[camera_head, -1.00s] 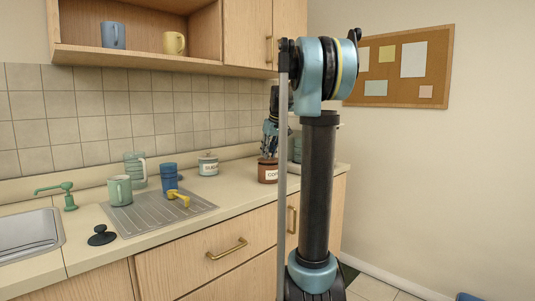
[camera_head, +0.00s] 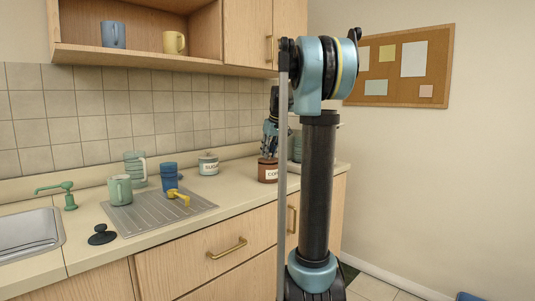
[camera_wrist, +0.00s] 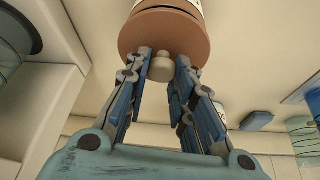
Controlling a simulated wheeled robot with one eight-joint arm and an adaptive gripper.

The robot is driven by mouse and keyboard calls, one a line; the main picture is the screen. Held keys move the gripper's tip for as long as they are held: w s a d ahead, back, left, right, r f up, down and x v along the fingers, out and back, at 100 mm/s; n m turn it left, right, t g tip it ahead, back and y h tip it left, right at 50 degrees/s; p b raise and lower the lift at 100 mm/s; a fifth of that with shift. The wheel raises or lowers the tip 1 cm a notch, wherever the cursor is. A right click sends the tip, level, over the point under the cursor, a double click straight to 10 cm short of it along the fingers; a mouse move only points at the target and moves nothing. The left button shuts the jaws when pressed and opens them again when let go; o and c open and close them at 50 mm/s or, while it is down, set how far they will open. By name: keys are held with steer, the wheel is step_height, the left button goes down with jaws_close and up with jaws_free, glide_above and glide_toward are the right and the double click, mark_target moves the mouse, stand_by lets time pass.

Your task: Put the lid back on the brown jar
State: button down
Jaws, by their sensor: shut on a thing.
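The brown jar (camera_head: 268,173), labelled with letters starting "CO", stands upright at the back right of the counter, partly hidden by my arm. My gripper (camera_wrist: 161,66) points down over it, its fingers on either side of the pale knob (camera_wrist: 162,71) of the brown lid (camera_wrist: 140,38). It is shut on the knob. In the wrist view the jar (camera_wrist: 172,4) shows right behind the lid, with a thin dark line between them. The lid is at the jar's mouth, but I cannot tell whether it sits fully down. In the head view my fingers are small and mostly dark.
A white sugar jar (camera_head: 208,164) stands left of the brown jar.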

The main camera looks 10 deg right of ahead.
stand_by(0.4)
steer(key=c, duration=0.8)
jaws_free()
steer(key=shift+r, duration=3.5)
jaws_close()
steer(key=shift+f, duration=2.95)
